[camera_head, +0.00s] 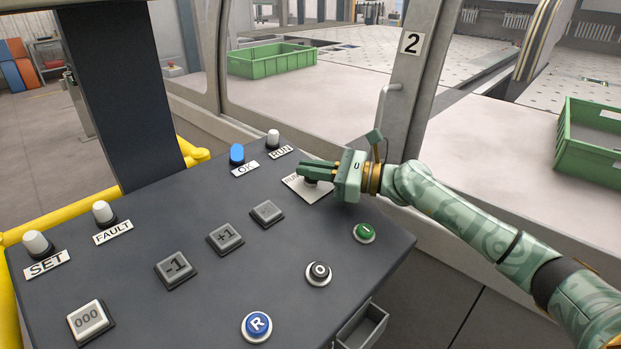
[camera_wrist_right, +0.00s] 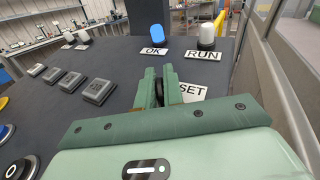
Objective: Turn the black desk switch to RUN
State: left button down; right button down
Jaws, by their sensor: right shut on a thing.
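The black desk switch (camera_head: 311,182) sits on a white label plate (camera_head: 318,193) near the desk's far right edge. My right gripper (camera_head: 304,171) reaches in from the right and is shut on the switch. In the right wrist view the switch (camera_wrist_right: 159,93) is a thin dark shape between the green fingers, mostly hidden. The word SET (camera_wrist_right: 194,91) shows on the plate to the right of the fingers. The fingers hide the rest of the plate, so I cannot tell where the switch points. My left gripper is out of view.
Beyond the switch stand a white RUN lamp (camera_head: 273,138) and a blue OK lamp (camera_head: 237,153). A grey key (camera_head: 267,212), a green button (camera_head: 364,232) and a black button (camera_head: 319,272) lie nearer. A grey post (camera_head: 410,85) rises behind my gripper.

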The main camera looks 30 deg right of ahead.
jog(key=shift+n, duration=0.3)
jog(key=shift+r, duration=0.1)
jog(key=c, duration=1.5)
grip_release()
jog(key=shift+s+d, duration=0.15)
jog(key=shift+d, duration=0.05)
jog(key=p+v, duration=0.1)
jog(key=v, duration=1.4)
jog(key=shift+d, duration=0.5)
